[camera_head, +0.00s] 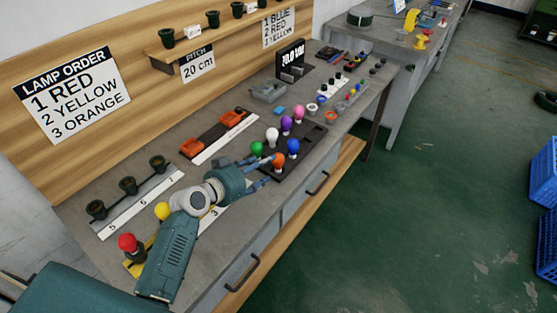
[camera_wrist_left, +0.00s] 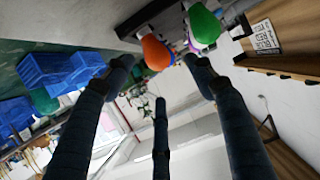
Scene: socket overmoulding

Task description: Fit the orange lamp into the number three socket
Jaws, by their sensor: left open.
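The orange lamp (camera_head: 279,160) stands in the dark lamp tray (camera_head: 313,142) on the bench. My left gripper (camera_head: 268,170) is open beside it, with its fingers reaching toward it from the left. In the left wrist view the orange lamp (camera_wrist_left: 157,53) lies ahead between the spread fingers (camera_wrist_left: 160,72), with the green lamp (camera_wrist_left: 204,26) close by. A red lamp (camera_head: 127,243) and a yellow lamp (camera_head: 162,210) stand at the bench's near left end. The number three label (camera_head: 213,214) shows beside my arm, which hides the socket there. My right gripper is not in view.
White (camera_head: 272,136), purple (camera_head: 286,123), pink (camera_head: 298,113) and blue (camera_head: 293,146) lamps crowd the tray. Dark sockets (camera_head: 128,186) stand on a numbered strip at the back left. A lamp order sign (camera_head: 72,95) on the wall lists red, yellow, orange.

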